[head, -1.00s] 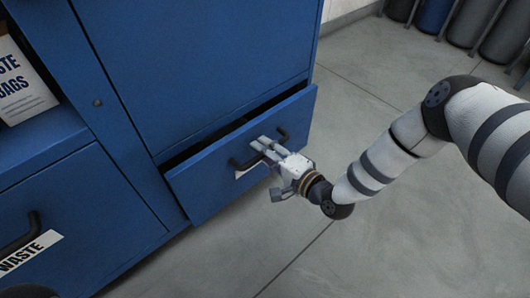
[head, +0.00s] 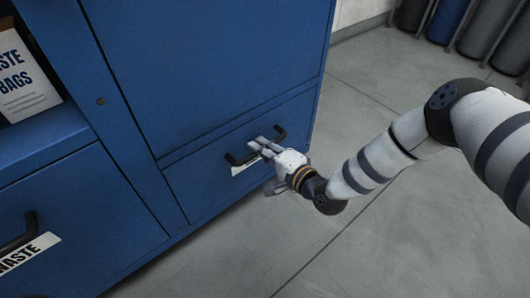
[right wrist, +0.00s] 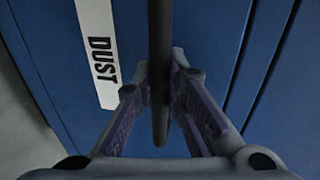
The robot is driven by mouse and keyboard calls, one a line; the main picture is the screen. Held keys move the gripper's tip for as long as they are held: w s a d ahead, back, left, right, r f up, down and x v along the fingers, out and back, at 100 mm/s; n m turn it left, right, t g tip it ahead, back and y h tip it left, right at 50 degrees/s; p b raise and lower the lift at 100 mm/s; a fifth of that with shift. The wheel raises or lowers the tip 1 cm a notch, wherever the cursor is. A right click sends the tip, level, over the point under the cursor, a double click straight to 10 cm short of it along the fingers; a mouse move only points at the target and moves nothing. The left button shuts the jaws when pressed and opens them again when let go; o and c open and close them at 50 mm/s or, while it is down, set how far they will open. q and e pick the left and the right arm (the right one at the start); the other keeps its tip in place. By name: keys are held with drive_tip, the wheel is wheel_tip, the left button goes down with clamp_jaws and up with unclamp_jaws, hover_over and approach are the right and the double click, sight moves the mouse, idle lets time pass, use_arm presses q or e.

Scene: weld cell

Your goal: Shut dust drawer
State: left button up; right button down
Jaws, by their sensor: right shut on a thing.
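The blue dust drawer (head: 215,186) is at the lower right of the blue cabinet in the head view. Its front sits flush, or nearly so, with the cabinet face, and only a thin seam shows. A black bar handle (head: 280,134) runs across it. My right gripper (head: 257,147) is at the middle of this handle. In the right wrist view the gripper's fingers (right wrist: 160,105) are closed on the dark handle bar (right wrist: 160,60). The white label (right wrist: 97,50) beside it reads "DUST". My left gripper is not in view.
A second blue front (head: 70,215) at lower left has a black handle and a "WASTE" label (head: 28,252). A white box of waste bags (head: 25,80) stands on the shelf above. Cylinders (head: 450,25) stand by the far wall. The grey floor (head: 380,230) at right is clear.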

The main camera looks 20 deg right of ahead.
drive_tip(key=c, duration=1.6)
unclamp_jaws()
drive_tip(key=shift+w, duration=0.2)
drive_tip(key=v, duration=1.2)
